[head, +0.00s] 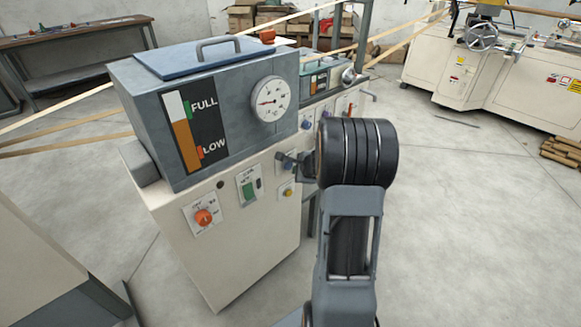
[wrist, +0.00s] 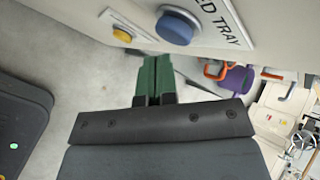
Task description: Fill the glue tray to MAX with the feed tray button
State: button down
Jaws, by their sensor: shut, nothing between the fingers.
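A blue button (wrist: 174,28) sits on the cream panel beside lettering that reads "ED TRAY"; the rest of the label is cut off. My gripper (wrist: 154,80) has its green fingers shut together and empty, just below the blue button in the wrist view, with a visible gap. In the head view my gripper (head: 287,158) is close to the panel front, above a yellow button (head: 288,192). A grey tank (head: 150,85) carries a FULL/LOW level strip (head: 181,130) with brown up to about the middle. I cannot make out a MAX mark.
The panel also carries an orange-red knob (head: 204,217) and a green switch (head: 249,190). A round dial (head: 270,99) is on the tank front. A smaller teal box (head: 320,76) stands behind the tank. Bare concrete floor (head: 450,220) is clear to the right.

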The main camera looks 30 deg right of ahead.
jog(key=shift+w+a, duration=0.15)
jog(key=shift+w, duration=0.5)
dwell(0.7)
jog(key=shift+s, duration=0.15)
dwell(6.2)
jog(key=shift+s+b, duration=0.4)
jog(key=shift+s, duration=0.3)
